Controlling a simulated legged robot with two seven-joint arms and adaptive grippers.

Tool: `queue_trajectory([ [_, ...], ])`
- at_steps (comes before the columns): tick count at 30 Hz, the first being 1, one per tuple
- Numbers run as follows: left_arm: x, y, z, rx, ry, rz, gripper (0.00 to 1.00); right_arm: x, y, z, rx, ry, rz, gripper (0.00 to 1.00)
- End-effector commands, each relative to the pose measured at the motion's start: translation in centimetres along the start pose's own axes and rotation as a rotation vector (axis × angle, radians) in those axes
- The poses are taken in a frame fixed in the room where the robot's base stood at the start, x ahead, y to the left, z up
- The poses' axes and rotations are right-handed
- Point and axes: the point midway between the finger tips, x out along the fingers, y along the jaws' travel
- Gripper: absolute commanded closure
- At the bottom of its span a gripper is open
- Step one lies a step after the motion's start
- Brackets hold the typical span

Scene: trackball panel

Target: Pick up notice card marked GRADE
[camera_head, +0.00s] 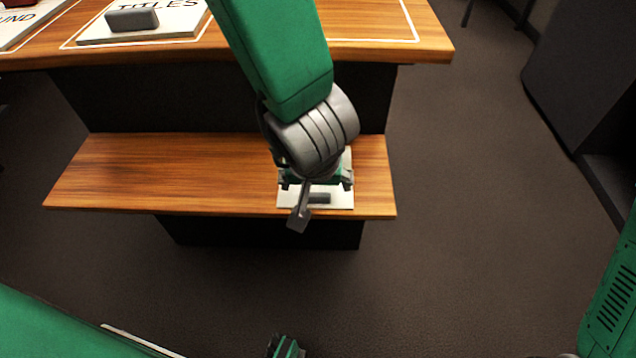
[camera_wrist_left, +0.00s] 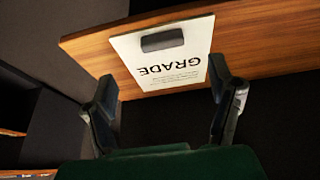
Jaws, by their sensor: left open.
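The notice card marked GRADE (camera_wrist_left: 165,65) is a white plate with a dark grey block handle (camera_wrist_left: 162,39). It lies flat near the edge of the wooden shelf, its lettering upside down in the left wrist view. In the head view the card (camera_head: 342,200) is partly hidden under my left wrist. My left gripper (camera_head: 317,184) is over the card; in the left wrist view its two fingers (camera_wrist_left: 163,78) are spread wide with nothing between them. I cannot make out a gap between fingers and card. My right gripper is not clearly visible.
The lower wooden shelf (camera_head: 165,170) is bare to the left of the card. The desk top (camera_head: 370,25) overhangs behind it, with a TITLES card (camera_head: 172,30) and another card (camera_head: 22,25) on it. Dark furniture (camera_head: 585,80) stands at right. Open floor lies in front.

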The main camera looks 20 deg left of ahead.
Motion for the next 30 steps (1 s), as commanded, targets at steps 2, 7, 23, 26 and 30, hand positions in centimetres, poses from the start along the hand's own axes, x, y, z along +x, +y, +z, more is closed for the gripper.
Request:
queue_trajectory([
  [2,2.0,0.1,0.3,0.001,0.0,-0.002,0.24,1.4,-0.1,0.1,-0.001,0.0,-0.001,1.0],
  [7,3.0,0.6,0.3,0.003,0.004,-0.008,0.24,2.0,-0.1,0.1,-0.001,0.0,-0.001,1.0],
  [23,8.2,-0.5,0.5,0.0,0.001,-0.003,0.24,6.3,-0.1,0.3,0.0,0.0,0.0,1.0],
  [26,8.0,-0.3,0.5,0.001,0.002,-0.004,0.24,6.1,-0.1,0.3,-0.001,0.0,0.0,1.0],
  [30,7.9,-0.1,0.5,0.004,0.004,-0.008,0.42,6.0,-0.1,0.3,-0.001,0.0,0.0,1.0],
])
